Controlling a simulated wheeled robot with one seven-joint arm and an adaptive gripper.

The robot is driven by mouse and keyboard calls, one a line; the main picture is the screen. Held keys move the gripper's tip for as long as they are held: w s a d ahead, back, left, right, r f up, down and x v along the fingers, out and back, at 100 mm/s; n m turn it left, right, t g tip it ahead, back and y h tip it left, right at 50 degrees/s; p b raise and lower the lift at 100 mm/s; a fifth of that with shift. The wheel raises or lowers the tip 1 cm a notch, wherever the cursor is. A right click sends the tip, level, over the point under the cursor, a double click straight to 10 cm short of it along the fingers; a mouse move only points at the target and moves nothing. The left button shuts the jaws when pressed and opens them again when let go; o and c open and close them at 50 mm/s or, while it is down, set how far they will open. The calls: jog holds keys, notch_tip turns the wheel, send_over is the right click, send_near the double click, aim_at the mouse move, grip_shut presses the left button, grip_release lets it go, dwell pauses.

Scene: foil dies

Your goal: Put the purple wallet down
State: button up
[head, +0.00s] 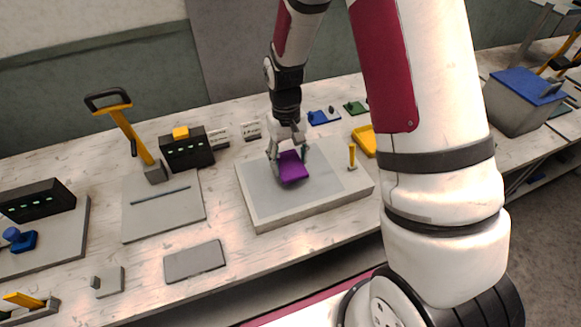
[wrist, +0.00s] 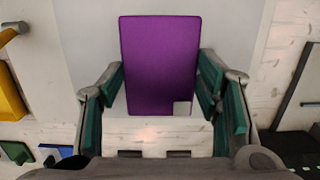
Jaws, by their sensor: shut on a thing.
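The purple wallet (head: 292,166) is between the fingers of my gripper (head: 288,157) in the head view, over the grey top of a pale raised slab (head: 257,203). In the wrist view the wallet (wrist: 160,65) is a flat purple rectangle with a small pale square at its lower right corner. The green-padded fingers of my gripper (wrist: 164,90) are shut on its two sides. I cannot tell whether the wallet touches the slab's top or is slightly above it.
A small yellow upright handle (head: 352,157) stands on the slab's right part. A yellow tray (head: 366,140) is just beyond. A black box with a yellow top (head: 187,149) and a yellow-handled lever press (head: 132,135) stand to the left. The slab's front and left areas are clear.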

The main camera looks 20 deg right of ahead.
aim_at(290, 163)
jog(key=shift+s+d+f+p, duration=0.15)
jog(key=shift+f+p, duration=0.15)
jog(key=shift+f, duration=1.35)
jog(key=shift+f, duration=0.15)
jog(key=o, duration=1.3)
